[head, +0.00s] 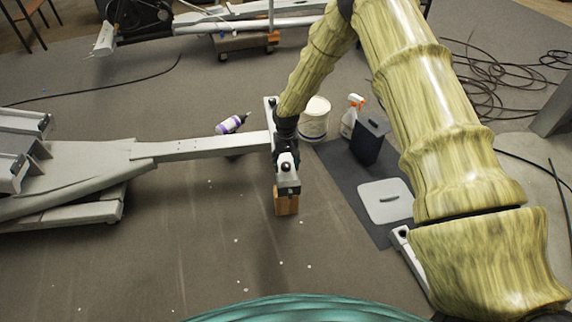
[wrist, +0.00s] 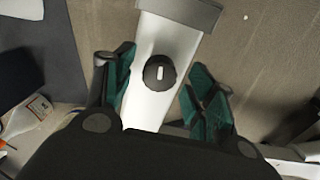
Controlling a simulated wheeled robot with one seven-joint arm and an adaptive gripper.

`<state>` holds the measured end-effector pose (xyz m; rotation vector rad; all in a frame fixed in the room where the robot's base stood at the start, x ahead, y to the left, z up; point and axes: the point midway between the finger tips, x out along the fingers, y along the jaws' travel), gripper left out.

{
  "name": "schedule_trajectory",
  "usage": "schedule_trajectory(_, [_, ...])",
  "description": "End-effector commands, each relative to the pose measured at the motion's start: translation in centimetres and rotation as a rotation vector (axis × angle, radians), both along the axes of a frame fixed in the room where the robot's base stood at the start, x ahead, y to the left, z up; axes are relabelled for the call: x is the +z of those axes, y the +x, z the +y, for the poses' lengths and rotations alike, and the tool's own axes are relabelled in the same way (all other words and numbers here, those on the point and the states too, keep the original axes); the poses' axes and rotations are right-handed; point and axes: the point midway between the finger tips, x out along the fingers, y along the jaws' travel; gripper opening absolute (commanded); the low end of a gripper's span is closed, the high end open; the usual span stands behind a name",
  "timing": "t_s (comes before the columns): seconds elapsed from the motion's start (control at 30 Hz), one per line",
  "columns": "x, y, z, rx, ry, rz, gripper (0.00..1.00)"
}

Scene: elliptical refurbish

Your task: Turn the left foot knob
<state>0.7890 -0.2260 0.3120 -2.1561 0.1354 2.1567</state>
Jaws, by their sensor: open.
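The foot knob (wrist: 160,72) is a round black disc with a short white mark, on top of a pale grey foot bar (wrist: 148,108) near its end. My gripper (wrist: 161,68) is open above the knob, its teal fingers spread on either side of it and the bar. I see no contact with the knob. In the head view my gripper (head: 286,135) is a dark shape over the crossbar (head: 288,183), at the end of the elliptical's long beam (head: 200,148).
A wooden block (head: 286,203) supports the bar's near end. A purple-labelled bottle (head: 232,124) lies by the beam. A white bucket (head: 314,120), a spray bottle (head: 350,118) and a dark bin (head: 369,142) stand to the right, near a flat grey lid (head: 386,201). The floor in front is mostly clear.

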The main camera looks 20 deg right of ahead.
Motion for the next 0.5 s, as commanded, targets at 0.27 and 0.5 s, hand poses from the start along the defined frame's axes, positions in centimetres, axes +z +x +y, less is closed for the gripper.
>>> schedule_trajectory(0.27, [-0.16, 0.02, -0.01, -0.001, 0.000, 0.000, 0.56])
schedule_trajectory(0.5, [-0.16, 0.01, -0.02, -0.001, 0.000, 0.000, 0.19])
